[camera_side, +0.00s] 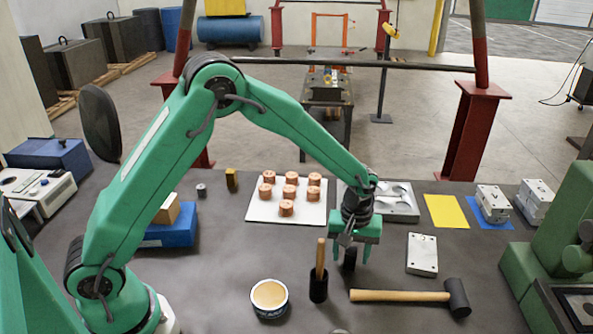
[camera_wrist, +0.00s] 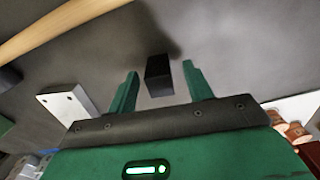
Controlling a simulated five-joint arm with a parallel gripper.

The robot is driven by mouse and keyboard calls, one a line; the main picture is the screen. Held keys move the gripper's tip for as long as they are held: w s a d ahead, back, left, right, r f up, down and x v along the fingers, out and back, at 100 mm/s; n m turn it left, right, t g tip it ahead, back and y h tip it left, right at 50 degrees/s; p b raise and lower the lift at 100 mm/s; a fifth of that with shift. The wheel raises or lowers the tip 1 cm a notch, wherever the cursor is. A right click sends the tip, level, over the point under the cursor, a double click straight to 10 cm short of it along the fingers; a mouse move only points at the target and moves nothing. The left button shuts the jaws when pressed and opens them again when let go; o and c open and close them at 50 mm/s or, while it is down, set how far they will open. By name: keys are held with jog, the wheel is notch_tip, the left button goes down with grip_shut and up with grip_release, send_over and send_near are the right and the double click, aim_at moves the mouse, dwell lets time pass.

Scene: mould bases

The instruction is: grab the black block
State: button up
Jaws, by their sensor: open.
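The black block (camera_wrist: 159,76) shows in the wrist view between the two green fingers of my gripper (camera_wrist: 160,72), with a visible gap to each finger. In the side view the black block (camera_side: 349,258) is dark against the grey table, below my gripper (camera_side: 350,255) and between its fingers. My gripper is open and points down over the block. The fingers are apart from the block's sides; its lower part is hard to make out.
A black cup with a wooden-handled tool (camera_side: 319,285) stands close left of my gripper. A mallet (camera_side: 410,297) lies in front. A white plate (camera_side: 422,254) lies to the right. A white board (camera_side: 256,211) with several copper pieces is behind. A round tin (camera_side: 269,296) stands front left.

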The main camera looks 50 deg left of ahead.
aim_at(352, 251)
dwell(0.4)
grip_shut()
jog(key=shift+r, duration=0.2)
jog(key=shift+r, duration=0.5)
jog(key=r, duration=0.3)
jog(key=shift+s+d+r, duration=0.1)
jog(key=shift+s+d, duration=0.05)
jog(key=shift+d, duration=0.05)
jog(key=s+d+r, duration=0.6)
jog(key=s+d, duration=0.1)
jog(key=s, duration=0.1)
jog(key=shift+d+r, duration=0.25)
jog(key=shift+d, duration=0.1)
